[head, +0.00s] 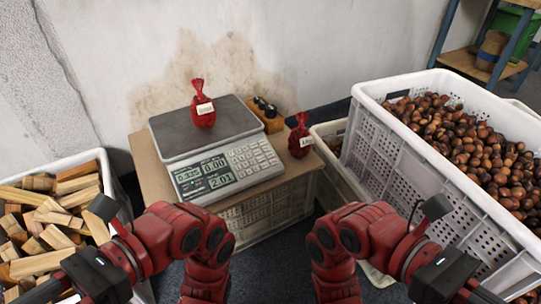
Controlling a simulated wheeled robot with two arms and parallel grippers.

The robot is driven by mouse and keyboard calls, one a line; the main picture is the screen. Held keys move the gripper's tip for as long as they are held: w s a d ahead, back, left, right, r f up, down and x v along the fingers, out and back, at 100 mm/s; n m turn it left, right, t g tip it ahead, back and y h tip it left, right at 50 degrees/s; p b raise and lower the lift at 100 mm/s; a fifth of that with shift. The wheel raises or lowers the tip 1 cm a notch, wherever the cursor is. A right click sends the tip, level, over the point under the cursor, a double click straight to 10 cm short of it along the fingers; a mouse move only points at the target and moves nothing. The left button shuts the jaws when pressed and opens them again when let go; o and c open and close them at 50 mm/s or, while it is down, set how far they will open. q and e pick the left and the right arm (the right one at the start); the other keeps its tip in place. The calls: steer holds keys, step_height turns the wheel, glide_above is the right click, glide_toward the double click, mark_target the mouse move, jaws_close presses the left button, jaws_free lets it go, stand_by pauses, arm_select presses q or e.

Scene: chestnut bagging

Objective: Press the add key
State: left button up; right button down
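A grey electronic scale (215,150) stands on a cardboard-topped stand. Its display (205,175) reads 0.335, 0.00 and 2.01. Its keypad (251,158) is to the right of the display; the key labels are too small to read, so I cannot tell which is the add key. A red mesh bag with a white label (203,108) stands on the scale's plate (180,132). My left gripper (90,275) is at the lower left and my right gripper (445,275) at the lower right, both well apart from the scale. Their fingers are not clearly visible.
A second red labelled bag (299,137) stands right of the scale, near a wooden holder (266,115) with small black items. A white crate (440,170) of chestnuts is at right. Another white crate (107,180) of wood pieces is at left. The space above the keypad is clear.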

arm_select(q)
jaws_close()
stand_by(1.7)
